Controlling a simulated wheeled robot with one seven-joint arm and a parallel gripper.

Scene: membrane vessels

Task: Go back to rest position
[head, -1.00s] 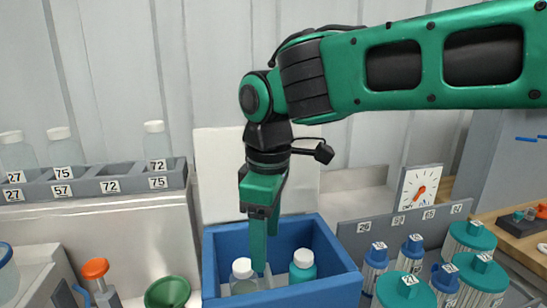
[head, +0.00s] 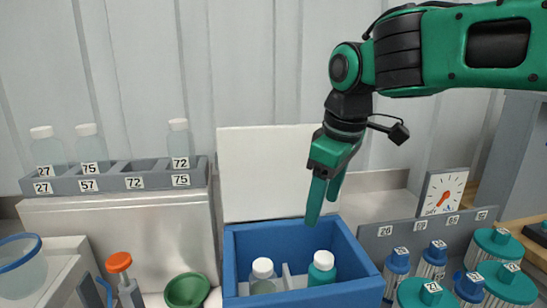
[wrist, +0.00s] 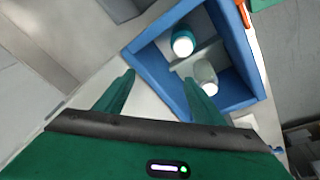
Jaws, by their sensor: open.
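My gripper (head: 323,197) is open and empty, raised above the back right part of the blue box in the head view. In the wrist view its two green fingers (wrist: 160,92) stand apart with nothing between them. The blue box (head: 235,262) holds two white-capped bottles, parted by a light divider. One bottle is clear (head: 262,278) and the other is teal (head: 321,271). The teal bottle (wrist: 183,43) and the clear bottle (wrist: 205,73) also show in the wrist view, beyond the fingers.
A grey rack (head: 110,181) with labelled slots and clear bottles stands at the left. A green funnel (head: 187,290) and an orange-capped tool (head: 119,264) are at the front left. Teal-capped vessels (head: 497,243) and a dial (head: 441,192) stand at the right.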

